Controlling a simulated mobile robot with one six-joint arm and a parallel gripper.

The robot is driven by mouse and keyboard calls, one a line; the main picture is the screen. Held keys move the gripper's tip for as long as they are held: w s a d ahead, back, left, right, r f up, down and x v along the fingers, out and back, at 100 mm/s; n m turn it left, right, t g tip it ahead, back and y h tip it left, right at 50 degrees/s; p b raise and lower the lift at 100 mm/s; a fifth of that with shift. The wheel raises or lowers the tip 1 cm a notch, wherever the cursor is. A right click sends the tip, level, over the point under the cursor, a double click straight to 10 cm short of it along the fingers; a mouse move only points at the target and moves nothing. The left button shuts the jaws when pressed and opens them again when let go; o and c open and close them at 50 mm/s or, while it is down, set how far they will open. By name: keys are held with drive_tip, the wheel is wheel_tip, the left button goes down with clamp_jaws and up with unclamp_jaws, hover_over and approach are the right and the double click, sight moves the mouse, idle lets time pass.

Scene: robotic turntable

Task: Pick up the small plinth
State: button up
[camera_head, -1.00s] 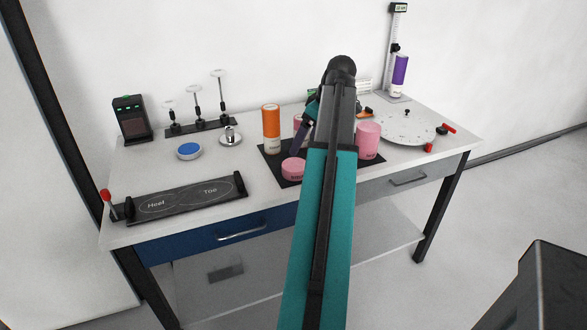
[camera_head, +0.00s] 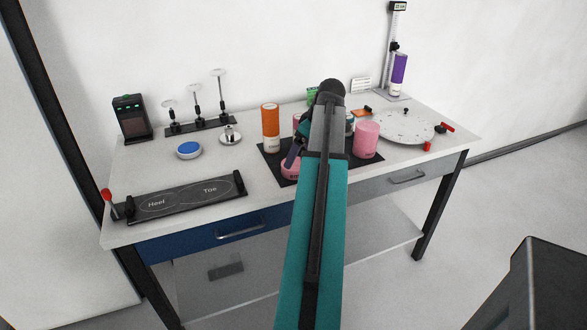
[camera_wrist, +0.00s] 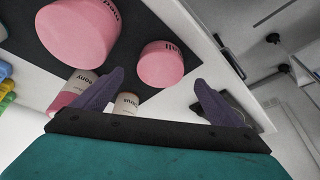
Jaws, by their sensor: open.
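The small plinth is a low pink disc (camera_head: 289,172) on the black mat (camera_head: 270,163), partly hidden by my gripper and arm in the head view. In the wrist view the small plinth (camera_wrist: 162,66) lies near the middle, with part of its lettering showing. My gripper (camera_wrist: 160,97) is open, its two dark purple fingers spread with nothing held. The plinth appears just beyond the fingertips, roughly centred between them, apart from them. In the head view my gripper (camera_head: 293,153) hangs just above the plinth; my arm hides most of it.
A larger pink cylinder (camera_head: 366,140) stands on the mat's right side and shows large in the wrist view (camera_wrist: 76,34). An orange cylinder (camera_head: 270,128) stands at the mat's back left. A white turntable (camera_head: 408,127) is at right, a Heel/Toe board (camera_head: 180,197) at front left.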

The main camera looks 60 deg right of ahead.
drive_tip(key=shift+x, duration=0.85)
drive_tip(key=shift+w+p+x, duration=0.2)
drive_tip(key=shift+p+x, duration=0.75)
drive_tip(key=shift+x, duration=1.6)
drive_tip(key=shift+r, duration=0.1)
drive_tip(key=c, duration=1.2)
drive_tip(key=shift+c, duration=0.2)
drive_tip(key=shift+r, duration=0.2)
drive_tip(key=shift+r+b, duration=0.7)
drive_tip(key=shift+r, duration=0.85)
drive_tip(key=s+d+r+b, duration=0.1)
drive_tip(key=s+d+b, duration=0.1)
drive_tip(key=s, duration=1.4)
drive_tip(key=shift+r+b, duration=0.3)
drive_tip(key=shift+b, duration=0.25)
